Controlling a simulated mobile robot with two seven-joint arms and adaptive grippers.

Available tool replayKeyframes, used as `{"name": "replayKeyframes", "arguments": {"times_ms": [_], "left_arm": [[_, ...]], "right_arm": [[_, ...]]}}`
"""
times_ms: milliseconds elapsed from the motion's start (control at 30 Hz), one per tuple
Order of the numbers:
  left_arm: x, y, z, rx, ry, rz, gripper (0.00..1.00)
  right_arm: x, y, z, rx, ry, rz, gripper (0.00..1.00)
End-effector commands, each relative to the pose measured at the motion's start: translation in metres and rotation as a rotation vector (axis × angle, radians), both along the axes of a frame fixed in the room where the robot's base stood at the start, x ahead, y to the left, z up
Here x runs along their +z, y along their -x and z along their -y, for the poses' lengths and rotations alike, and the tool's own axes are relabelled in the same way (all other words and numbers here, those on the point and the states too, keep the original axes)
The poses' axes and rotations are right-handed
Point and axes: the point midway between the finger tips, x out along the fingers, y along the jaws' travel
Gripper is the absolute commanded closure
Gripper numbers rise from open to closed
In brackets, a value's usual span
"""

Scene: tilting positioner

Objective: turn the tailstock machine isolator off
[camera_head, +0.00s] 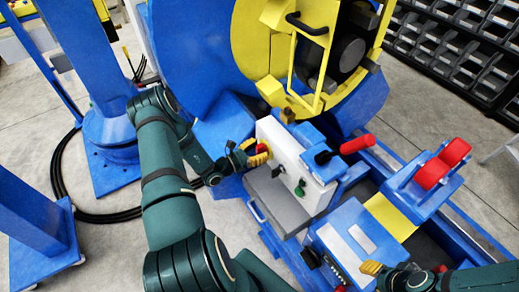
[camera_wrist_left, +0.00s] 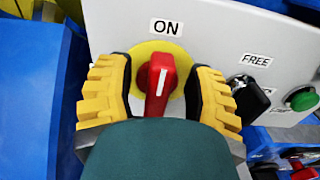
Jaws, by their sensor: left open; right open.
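The isolator is a red rotary knob (camera_wrist_left: 158,82) on a round yellow plate (camera_wrist_left: 143,50), set in a light grey panel. Its white line stands upright, toward the ON label (camera_wrist_left: 165,27). My left gripper (camera_wrist_left: 160,98) is open, with one yellow-padded finger on each side of the knob; I cannot tell whether either touches it. In the head view the red knob (camera_head: 262,148) shows at the panel's left side, with my left gripper (camera_head: 256,156) at it. My right gripper (camera_head: 385,270) is open at the bottom right, away from the panel.
Right of the isolator are a black selector (camera_wrist_left: 249,97) under a FREE label and a green button (camera_wrist_left: 302,99). The large yellow and blue positioner (camera_head: 260,50) stands behind.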

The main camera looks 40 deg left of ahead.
Motion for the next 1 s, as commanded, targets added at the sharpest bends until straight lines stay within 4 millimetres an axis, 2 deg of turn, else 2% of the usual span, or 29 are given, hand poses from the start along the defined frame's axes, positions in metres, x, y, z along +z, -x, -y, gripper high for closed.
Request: {"name": "replayKeyframes", "arguments": {"times_ms": [367, 500, 533, 1000], "left_arm": [[0.0001, -0.0041, 0.0010, 0.001, 0.000, 0.000, 0.48], [0.0001, -0.0040, 0.0010, 0.001, 0.000, 0.000, 0.97], [0.0001, -0.0040, 0.0010, 0.001, 0.000, 0.000, 1.00], [0.0003, -0.0046, 0.0006, 0.000, 0.029, -0.007, 1.00]], "right_arm": [[0.0000, 0.0001, 0.0000, 0.000, 0.000, 0.000, 0.53], [0.0000, 0.0001, 0.0000, 0.000, 0.000, 0.000, 0.53], [0.0000, 0.0001, 0.0000, 0.000, 0.000, 0.000, 0.53], [-0.0007, 0.0002, -0.0001, 0.000, 0.000, -0.001, 0.53]]}}
